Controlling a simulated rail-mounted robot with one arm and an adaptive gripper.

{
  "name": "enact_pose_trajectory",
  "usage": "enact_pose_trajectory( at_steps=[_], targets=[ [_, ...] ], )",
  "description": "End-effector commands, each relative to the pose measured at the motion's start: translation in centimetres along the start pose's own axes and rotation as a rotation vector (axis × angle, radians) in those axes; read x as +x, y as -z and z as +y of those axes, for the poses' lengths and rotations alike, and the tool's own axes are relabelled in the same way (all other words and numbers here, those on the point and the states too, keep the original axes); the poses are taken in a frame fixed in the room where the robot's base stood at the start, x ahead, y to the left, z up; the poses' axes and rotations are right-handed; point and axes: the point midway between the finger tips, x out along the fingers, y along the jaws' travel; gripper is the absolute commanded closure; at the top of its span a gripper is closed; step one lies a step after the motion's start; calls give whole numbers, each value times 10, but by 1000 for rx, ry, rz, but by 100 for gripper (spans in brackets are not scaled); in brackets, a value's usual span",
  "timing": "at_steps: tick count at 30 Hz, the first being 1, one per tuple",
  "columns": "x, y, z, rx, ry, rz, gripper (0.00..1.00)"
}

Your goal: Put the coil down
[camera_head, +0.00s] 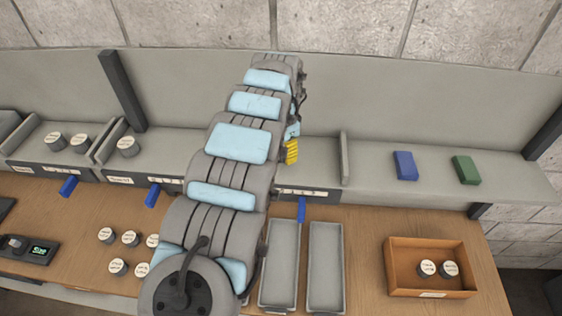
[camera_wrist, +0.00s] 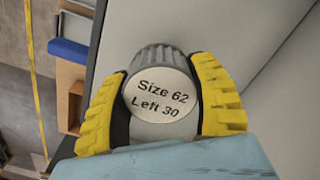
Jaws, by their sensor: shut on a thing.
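The coil (camera_wrist: 162,98) is a short grey cylinder with ridged sides and a pale round end marked "Size 62 Left 30". In the wrist view my gripper (camera_wrist: 160,80) has its two yellow ridged fingers on either side of it, shut on it. A light grey surface lies beyond the coil; I cannot tell whether the coil touches it. In the head view one yellow finger of my gripper (camera_head: 291,152) shows at the grey shelf (camera_head: 325,155), right of my arm. The coil is hidden there.
Similar coils stand on the shelf's left part (camera_head: 128,146) and on the wooden bench (camera_head: 129,238). A divider (camera_head: 345,160) stands right of my gripper. Further right are a blue block (camera_head: 405,165) and a green block (camera_head: 466,169). Below are grey trays (camera_head: 326,304) and a wooden box (camera_head: 432,243).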

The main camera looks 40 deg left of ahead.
Motion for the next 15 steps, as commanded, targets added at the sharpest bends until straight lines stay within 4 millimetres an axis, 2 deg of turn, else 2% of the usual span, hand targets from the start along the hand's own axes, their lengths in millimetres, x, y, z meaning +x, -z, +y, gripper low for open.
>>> enact_pose_trajectory(
  at_steps=[11,15],
  targets=[
    [8,6,-2,3,4,2,80],
    [23,4,-3,0,3,0,80]
  ],
)
